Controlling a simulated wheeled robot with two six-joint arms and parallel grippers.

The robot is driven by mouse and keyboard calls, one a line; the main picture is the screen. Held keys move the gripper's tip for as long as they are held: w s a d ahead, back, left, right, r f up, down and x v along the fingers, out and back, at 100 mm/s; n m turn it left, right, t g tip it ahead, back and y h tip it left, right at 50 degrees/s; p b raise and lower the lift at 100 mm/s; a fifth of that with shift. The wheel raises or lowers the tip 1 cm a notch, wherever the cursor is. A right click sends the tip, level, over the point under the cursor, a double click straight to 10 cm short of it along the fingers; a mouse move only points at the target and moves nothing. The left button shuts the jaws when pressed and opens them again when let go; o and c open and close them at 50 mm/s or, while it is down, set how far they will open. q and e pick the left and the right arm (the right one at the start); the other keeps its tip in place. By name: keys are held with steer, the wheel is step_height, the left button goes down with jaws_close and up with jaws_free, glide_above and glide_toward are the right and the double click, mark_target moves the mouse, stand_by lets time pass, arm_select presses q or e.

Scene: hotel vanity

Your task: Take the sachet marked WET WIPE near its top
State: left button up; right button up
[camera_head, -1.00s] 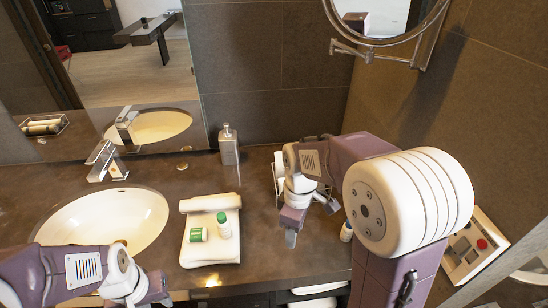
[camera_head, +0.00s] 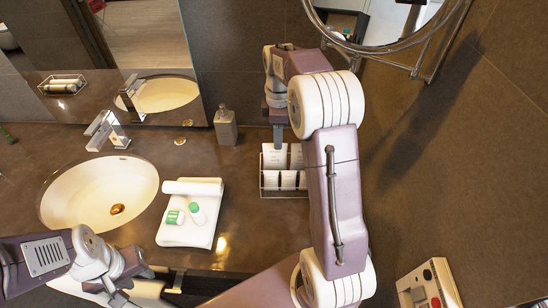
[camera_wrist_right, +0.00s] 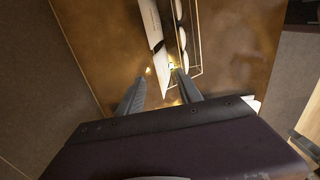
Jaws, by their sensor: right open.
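White sachets (camera_head: 274,158) stand in a wire rack (camera_head: 270,193) at the back of the counter. Their print is too small to read, so I cannot tell which one is marked WET WIPE. My right gripper (camera_head: 279,138) is above the rack, pointing down, and its arm covers the rack's right side. In the right wrist view, my right gripper (camera_wrist_right: 159,88) is open and empty. There the sachets (camera_wrist_right: 150,22) show nearly edge-on beyond the fingertips, beside the rack's thin wire (camera_wrist_right: 198,40). My left gripper (camera_head: 132,283) is low at the front left, away from the sachets; its jaws are unclear.
A folded white towel (camera_head: 206,228) with a rolled one holds a green-labelled tub (camera_head: 175,217) and a green-capped bottle (camera_head: 196,212). A soap dispenser (camera_head: 225,126) stands left of the rack. The sink (camera_head: 85,185) is at left. A round mirror (camera_head: 385,25) hangs above right.

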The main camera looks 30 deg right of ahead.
mark_target(275, 159)
steer(key=shift+d+f, duration=0.25)
steer(key=shift+d, duration=0.05)
steer(key=shift+f, duration=0.25)
steer(key=f, duration=0.2)
steer(key=a+f, duration=0.1)
steer(key=shift+s+f, duration=0.1)
steer(key=shift+f, duration=0.3)
steer(key=shift+d+f, duration=0.25)
steer(key=shift+f, duration=0.15)
steer(key=shift+a+r, duration=0.1)
steer(key=shift+a, duration=0.05)
jaws_close()
